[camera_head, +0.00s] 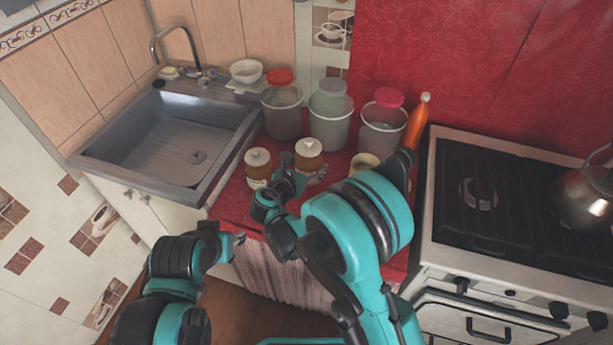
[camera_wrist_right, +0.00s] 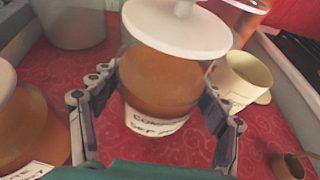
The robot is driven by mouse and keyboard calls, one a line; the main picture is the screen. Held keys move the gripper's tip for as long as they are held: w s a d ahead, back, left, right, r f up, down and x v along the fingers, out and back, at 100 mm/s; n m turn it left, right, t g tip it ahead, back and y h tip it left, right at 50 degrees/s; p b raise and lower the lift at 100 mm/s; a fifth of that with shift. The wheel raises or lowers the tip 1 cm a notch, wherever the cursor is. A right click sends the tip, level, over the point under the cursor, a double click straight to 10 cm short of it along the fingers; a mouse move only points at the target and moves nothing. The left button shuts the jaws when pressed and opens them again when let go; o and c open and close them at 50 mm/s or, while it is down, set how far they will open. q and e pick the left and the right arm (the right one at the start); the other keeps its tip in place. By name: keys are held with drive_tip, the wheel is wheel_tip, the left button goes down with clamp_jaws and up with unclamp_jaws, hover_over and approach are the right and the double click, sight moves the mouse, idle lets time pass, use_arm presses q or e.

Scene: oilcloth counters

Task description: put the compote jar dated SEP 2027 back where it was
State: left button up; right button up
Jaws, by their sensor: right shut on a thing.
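A compote jar (camera_head: 308,155) with a white lid and amber contents is between the fingers of my right gripper (camera_head: 290,187). The right wrist view shows this jar (camera_wrist_right: 165,75) close up, with the right gripper (camera_wrist_right: 160,112) shut on it. Its label reads "COMPO…" and "SEP", with the year unclear. Whether its base touches the counter I cannot tell. A second, similar jar (camera_head: 258,168) stands to its left, and shows at the left edge of the wrist view (camera_wrist_right: 25,125), its label mostly cut off. My left gripper (camera_head: 236,240) is low in front of the counter, its fingers too small to judge.
A cream cup (camera_wrist_right: 243,78) is right of the held jar. Behind stand three grey bins (camera_head: 283,120) with coloured lids, and an orange bottle (camera_head: 417,122). The sink (camera_head: 170,135) is left, the stove (camera_head: 490,190) right with a kettle (camera_head: 585,195). Red counter shows between the jars.

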drive_tip(key=shift+w+a+f, duration=0.2)
drive_tip(key=shift+a+f, duration=0.1)
drive_tip(key=shift+a, duration=0.05)
wheel_tip(320, 180, down, 4)
drive_tip(key=shift+b, duration=1.2)
drive_tip(key=shift+r, duration=0.15)
drive_tip(key=o, duration=1.9)
drive_tip(key=shift+c, duration=0.2)
